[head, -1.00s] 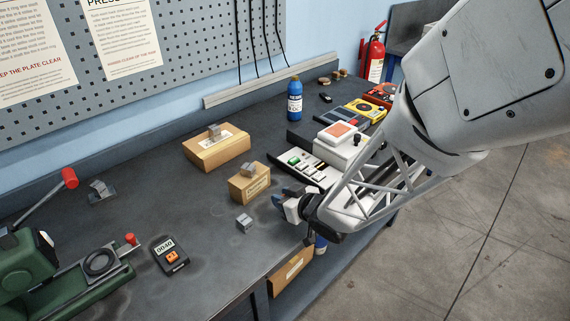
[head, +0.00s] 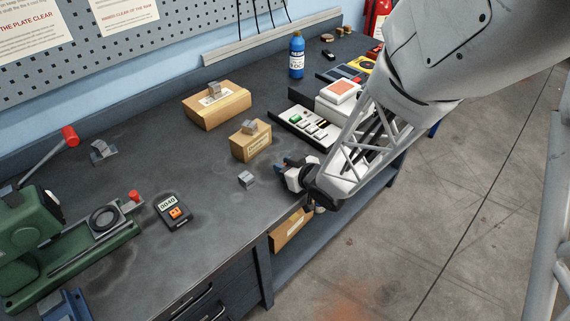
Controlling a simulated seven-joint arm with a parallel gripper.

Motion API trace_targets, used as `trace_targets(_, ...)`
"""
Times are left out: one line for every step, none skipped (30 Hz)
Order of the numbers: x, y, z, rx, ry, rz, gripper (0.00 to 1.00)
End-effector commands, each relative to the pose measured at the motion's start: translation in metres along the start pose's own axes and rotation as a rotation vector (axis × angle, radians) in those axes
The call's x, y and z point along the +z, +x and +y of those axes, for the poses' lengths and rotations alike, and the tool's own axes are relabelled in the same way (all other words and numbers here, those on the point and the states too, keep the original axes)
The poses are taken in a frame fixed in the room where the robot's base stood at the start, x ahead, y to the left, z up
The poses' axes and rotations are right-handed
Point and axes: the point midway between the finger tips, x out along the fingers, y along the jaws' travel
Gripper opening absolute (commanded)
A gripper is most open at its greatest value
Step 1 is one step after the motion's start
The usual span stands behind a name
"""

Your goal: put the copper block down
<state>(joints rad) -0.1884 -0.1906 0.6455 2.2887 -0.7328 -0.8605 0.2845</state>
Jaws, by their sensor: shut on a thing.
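My gripper (head: 282,168) is low over the front part of the dark bench (head: 225,235), close to its front edge. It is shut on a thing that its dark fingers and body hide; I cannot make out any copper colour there. I cannot tell whether the held thing touches the bench top. A small grey metal block (head: 246,179) lies on the bench just left of the fingertips, apart from them.
A switch panel (head: 308,124) is at back right. A dark meter (head: 173,210) and green press (head: 20,240) are left. Bench between is clear.

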Motion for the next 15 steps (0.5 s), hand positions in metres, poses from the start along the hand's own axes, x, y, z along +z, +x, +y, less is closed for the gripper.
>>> trace_targets(0.0005, 0.0003, 0.0001, 0.000, 0.000, 0.000, 0.00)
trace_targets(0.0011, 0.0005, 0.0000, 0.000, 0.000, 0.000, 0.00)
trace_targets(0.0020, 0.0009, 0.0000, 0.000, 0.000, 0.000, 0.00)
trace_targets(0.0027, 0.0011, 0.0000, 0.000, 0.000, 0.000, 0.00)
trace_targets(0.0033, 0.0014, 0.0000, 0.000, 0.000, 0.000, 0.00)
trace_targets(0.0040, 0.0015, -0.0001, 0.000, 0.000, -0.001, 0.31)
trace_targets(0.0037, 0.0014, -0.0001, 0.000, 0.000, -0.001, 0.36)
trace_targets(0.0036, 0.0014, -0.0001, 0.000, 0.000, -0.001, 0.40)
trace_targets(0.0036, 0.0014, -0.0001, 0.000, 0.000, -0.001, 0.46)
trace_targets(0.0035, 0.0014, -0.0001, 0.000, 0.000, 0.000, 0.51)
trace_targets(0.0035, 0.0014, 0.0000, 0.000, 0.000, 0.000, 0.55)
trace_targets(0.0035, 0.0014, 0.0000, 0.000, 0.000, 0.000, 0.55)
trace_targets(0.0034, 0.0014, 0.0000, 0.000, 0.000, 0.000, 0.55)
trace_targets(0.0034, 0.0014, 0.0000, 0.000, 0.000, 0.000, 0.55)
trace_targets(0.0034, 0.0014, 0.0000, 0.000, 0.000, 0.000, 0.55)
